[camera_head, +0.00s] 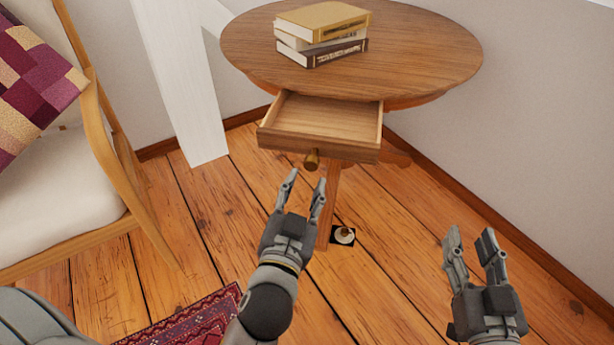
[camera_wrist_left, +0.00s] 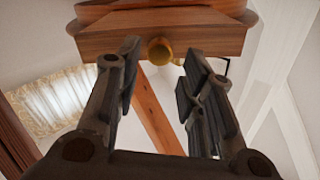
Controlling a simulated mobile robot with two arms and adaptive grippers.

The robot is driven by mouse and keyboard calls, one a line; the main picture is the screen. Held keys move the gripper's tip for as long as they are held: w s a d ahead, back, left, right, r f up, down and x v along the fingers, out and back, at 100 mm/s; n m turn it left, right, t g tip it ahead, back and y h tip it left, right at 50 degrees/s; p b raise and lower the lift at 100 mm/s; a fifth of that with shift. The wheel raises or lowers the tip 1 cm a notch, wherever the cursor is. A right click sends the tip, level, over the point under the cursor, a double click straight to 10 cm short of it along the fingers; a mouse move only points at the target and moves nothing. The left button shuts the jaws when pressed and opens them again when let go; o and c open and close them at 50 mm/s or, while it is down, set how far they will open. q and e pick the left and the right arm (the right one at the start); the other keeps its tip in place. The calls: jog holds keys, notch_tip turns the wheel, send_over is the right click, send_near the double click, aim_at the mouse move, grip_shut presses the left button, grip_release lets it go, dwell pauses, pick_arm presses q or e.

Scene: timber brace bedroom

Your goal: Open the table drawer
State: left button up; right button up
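The round wooden table (camera_head: 430,50) stands against the walls at the top of the head view. Its drawer (camera_head: 310,143) is pulled out and its empty inside shows. A brass knob (camera_head: 312,160) sits on the drawer front; it also shows in the left wrist view (camera_wrist_left: 160,50). My left gripper (camera_head: 305,186) is open just in front of the knob and a little apart from it. In the left wrist view the knob lies beyond and between the open fingers (camera_wrist_left: 157,85). My right gripper (camera_head: 470,245) is open and empty at the lower right, away from the table.
Several stacked books (camera_head: 322,32) lie on the tabletop. A wooden chair (camera_head: 100,150) with a cream seat and patchwork cushion (camera_head: 35,75) stands at the left. A white timber brace (camera_head: 180,75) rises behind. A red rug (camera_head: 195,320) lies below. A small dark object (camera_head: 343,235) is on the floor.

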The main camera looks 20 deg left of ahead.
pick_arm(q)
jog(key=shift+s, duration=0.8)
